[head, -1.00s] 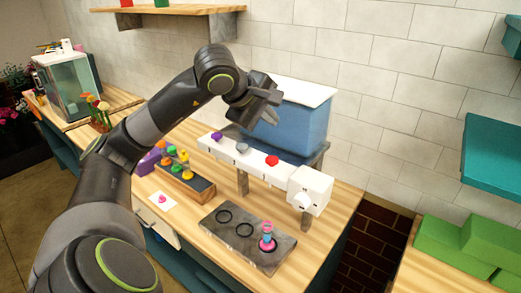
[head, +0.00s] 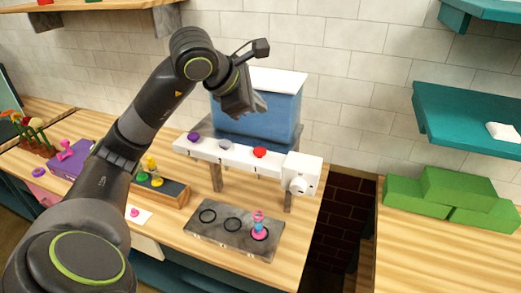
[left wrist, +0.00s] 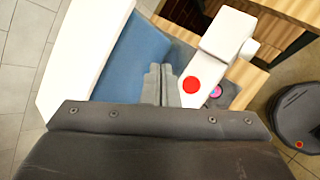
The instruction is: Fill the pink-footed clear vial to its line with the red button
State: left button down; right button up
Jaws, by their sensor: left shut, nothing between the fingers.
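In the left wrist view the vial (left wrist: 215,92) shows partly, beside the dispenser. The red button (head: 260,153) is on top of the white dispenser bar (head: 226,155), and it also shows in the left wrist view (left wrist: 192,85). My left gripper (head: 258,110) is shut and empty, above and behind the bar, apart from the button; its fingers show in the wrist view (left wrist: 162,85).
Purple (head: 193,137) and grey (head: 223,145) buttons share the bar. A blue tank (head: 262,118) with a white lid stands behind it. A rack (head: 165,192) with coloured pieces is at left. Green blocks (head: 445,197) lie on the right counter, beyond a gap.

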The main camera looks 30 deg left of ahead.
pick_arm(q)
jog(key=f, duration=0.1)
jog(key=b, duration=0.5)
send_over(256, 152)
notch_tip(256, 152, down, 7)
jog(key=shift+r, duration=0.1)
jog(key=shift+f+b, duration=0.55)
jog(key=shift+b, duration=0.2)
dwell(1.1)
jog(key=shift+f+b, duration=0.4)
jog(key=shift+b, duration=0.3)
